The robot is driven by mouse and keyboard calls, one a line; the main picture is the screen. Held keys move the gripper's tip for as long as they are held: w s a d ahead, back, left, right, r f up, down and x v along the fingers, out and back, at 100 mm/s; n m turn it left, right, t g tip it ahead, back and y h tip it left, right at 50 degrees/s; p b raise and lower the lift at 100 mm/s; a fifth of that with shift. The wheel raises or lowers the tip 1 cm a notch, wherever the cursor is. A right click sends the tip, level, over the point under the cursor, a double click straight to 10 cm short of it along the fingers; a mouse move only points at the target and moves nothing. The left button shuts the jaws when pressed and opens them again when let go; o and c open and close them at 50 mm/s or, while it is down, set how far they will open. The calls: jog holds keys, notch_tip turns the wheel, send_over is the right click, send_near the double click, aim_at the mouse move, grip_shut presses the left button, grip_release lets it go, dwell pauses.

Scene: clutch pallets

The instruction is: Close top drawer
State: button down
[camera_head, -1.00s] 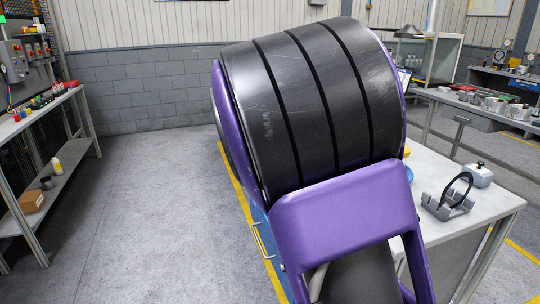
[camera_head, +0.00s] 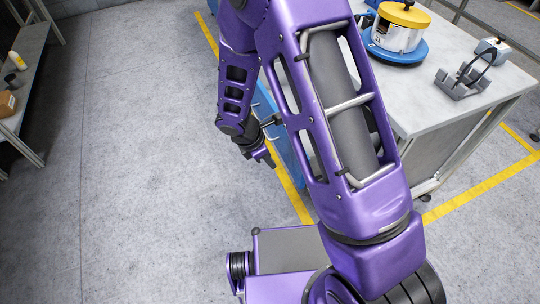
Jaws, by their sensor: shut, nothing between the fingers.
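The blue drawer unit (camera_head: 297,158) stands under the white-topped workbench (camera_head: 436,110), left of centre. Only a narrow strip of its blue side shows, with metal handles along it. My purple arm covers most of it, so I cannot tell which drawer is the top one or how far it stands out. My gripper (camera_head: 267,161) is shut and empty. It points down and to the right in front of the blue unit, close to its handles. I cannot tell whether it touches the unit.
On the bench stand a yellow-lidded round part on a blue base (camera_head: 396,32) and a grey stand holding a black ring (camera_head: 466,80). A yellow floor line (camera_head: 292,193) runs beside the drawers. The grey floor to the left is clear up to a shelf (camera_head: 22,90).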

aim_at(289, 164)
jog(key=d+f, duration=0.1)
jog(key=d, duration=0.1)
jog(key=w+d+f, duration=0.1)
jog(key=d+f, duration=0.1)
jog(key=w+d+f, duration=0.1)
jog(key=d+f, duration=0.1)
jog(key=shift+f+b, duration=0.15)
jog(key=shift+b, duration=0.15)
jog(key=w+d+p, duration=0.1)
jog(key=w+d, duration=0.1)
jog(key=d, duration=0.4)
jog(key=w+d+p, duration=0.1)
jog(key=w+d, duration=0.1)
jog(key=d, duration=0.4)
jog(key=w+d, duration=0.2)
jog(key=d, duration=0.5)
jog(key=shift+w+p, duration=0.1)
jog(key=shift+p, duration=0.3)
jog(key=shift+a, duration=0.1)
